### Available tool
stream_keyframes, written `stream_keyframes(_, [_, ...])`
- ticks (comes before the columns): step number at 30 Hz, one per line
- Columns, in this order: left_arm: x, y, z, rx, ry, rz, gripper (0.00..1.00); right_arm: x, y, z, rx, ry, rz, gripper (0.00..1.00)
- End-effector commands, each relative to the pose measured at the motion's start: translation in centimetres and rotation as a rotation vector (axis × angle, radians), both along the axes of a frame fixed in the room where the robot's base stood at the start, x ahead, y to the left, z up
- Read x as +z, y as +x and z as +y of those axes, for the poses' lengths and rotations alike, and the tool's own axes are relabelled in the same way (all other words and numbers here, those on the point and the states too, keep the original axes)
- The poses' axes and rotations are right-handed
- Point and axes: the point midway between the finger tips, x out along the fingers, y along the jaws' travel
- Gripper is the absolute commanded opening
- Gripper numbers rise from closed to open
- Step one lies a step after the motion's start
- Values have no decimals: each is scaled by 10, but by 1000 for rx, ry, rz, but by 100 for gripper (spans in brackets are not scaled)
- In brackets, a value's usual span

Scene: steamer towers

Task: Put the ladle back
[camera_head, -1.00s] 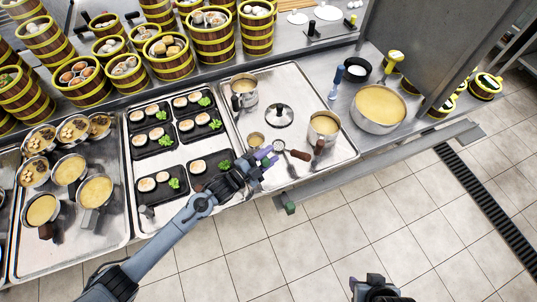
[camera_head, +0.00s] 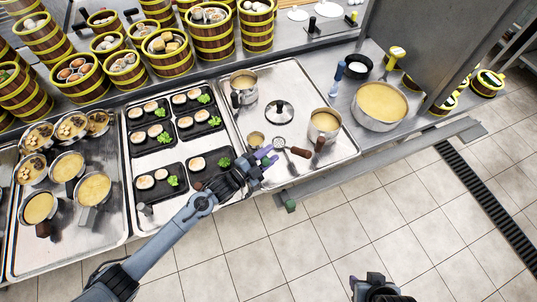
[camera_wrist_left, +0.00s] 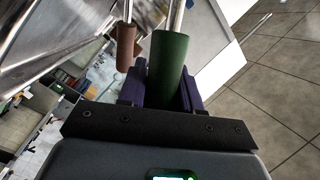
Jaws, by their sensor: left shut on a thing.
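My left gripper (camera_head: 267,158) is over the front of the right-hand tray, its purple fingers pointing right. In the left wrist view, the gripper (camera_wrist_left: 165,95) is shut on the green handle (camera_wrist_left: 169,62) of a utensil, which I take to be the ladle. Its metal shaft (camera_wrist_left: 177,17) runs out of the top of that view, so its far end is hidden.
A brown-handled utensil (camera_head: 299,152) lies close right of the gripper, beside a pot (camera_head: 325,122). A small cup (camera_head: 256,139), a lid (camera_head: 279,111) and another pot (camera_head: 243,84) share the tray (camera_head: 290,78). Sushi plates (camera_head: 209,162) are left. A large pot (camera_head: 380,104) stands right.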

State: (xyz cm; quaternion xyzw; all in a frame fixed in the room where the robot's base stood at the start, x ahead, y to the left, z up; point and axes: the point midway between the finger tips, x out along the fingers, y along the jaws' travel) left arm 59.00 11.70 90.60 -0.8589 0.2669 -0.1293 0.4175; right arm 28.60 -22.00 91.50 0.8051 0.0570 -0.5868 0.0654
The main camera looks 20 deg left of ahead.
Motion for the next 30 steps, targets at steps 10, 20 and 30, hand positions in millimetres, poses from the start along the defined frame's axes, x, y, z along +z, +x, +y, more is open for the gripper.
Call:
stream_keyframes(10, [-5, 1, 0, 0, -1, -3, 0, -5, 0, 0, 0, 0, -1, 43])
stream_keyframes(20, [-6, 0, 0, 0, 0, -2, 61, -5, 0, 2, -5, 7, -1, 43])
stream_keyframes(30, [-8, 0, 0, 0, 0, 2, 64, -5, 0, 2, -6, 10, -2, 43])
